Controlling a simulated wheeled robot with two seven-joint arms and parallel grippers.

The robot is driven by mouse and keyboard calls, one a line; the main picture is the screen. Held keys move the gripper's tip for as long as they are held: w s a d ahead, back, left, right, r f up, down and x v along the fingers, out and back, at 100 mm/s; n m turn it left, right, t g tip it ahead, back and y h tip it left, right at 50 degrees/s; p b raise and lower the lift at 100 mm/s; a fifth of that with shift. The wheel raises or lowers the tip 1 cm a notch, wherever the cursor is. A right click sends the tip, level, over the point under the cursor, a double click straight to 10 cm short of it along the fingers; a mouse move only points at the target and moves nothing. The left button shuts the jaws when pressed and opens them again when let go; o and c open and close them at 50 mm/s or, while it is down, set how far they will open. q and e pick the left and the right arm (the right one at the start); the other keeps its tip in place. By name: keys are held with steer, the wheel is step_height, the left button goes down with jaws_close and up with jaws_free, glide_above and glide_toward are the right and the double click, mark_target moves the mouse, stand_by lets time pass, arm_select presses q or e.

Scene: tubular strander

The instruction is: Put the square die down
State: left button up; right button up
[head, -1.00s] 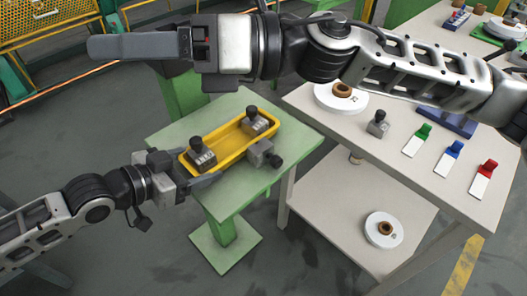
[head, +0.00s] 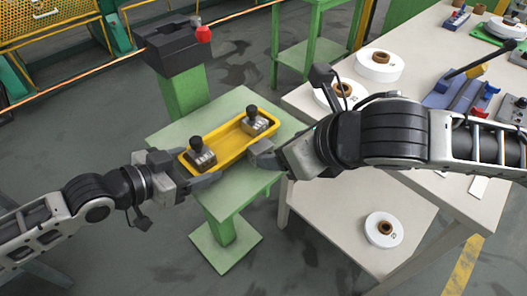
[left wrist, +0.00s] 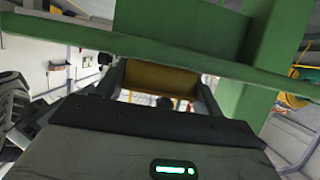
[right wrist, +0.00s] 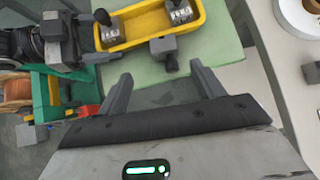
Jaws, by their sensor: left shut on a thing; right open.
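A yellow tray (head: 229,147) rests on a small green table (head: 172,138). Two grey dies with black knobs stand in it, a near one (head: 201,154) and a far one (head: 256,121). Another grey block with a black knob (right wrist: 163,46) sits outside the tray, against or beside its side; I cannot tell which piece is the square die. My left gripper (head: 205,177) is shut on the tray's near end, which also shows between its fingers in the left wrist view (left wrist: 160,78). My right gripper (right wrist: 162,88) is open and empty, its fingertips just short of the outside block.
A white table (head: 305,195) at the right carries white spools (head: 379,65) and a blue fixture (head: 455,95). Its lower shelf holds another spool (head: 383,229). A dark box with a red knob (head: 203,34) stands behind the green table.

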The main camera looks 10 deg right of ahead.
mark_target(264, 148)
steer(key=x, duration=0.4)
steer(key=shift+w+a+f, duration=0.15)
steer(key=shift+d+x, duration=0.15)
steer(key=shift+x, duration=1.35)
steer(key=shift+d+x, duration=0.2)
steer(key=shift+x, duration=1.3)
steer(key=shift+w, duration=0.15)
steer(key=c, duration=1.2)
jaws_close()
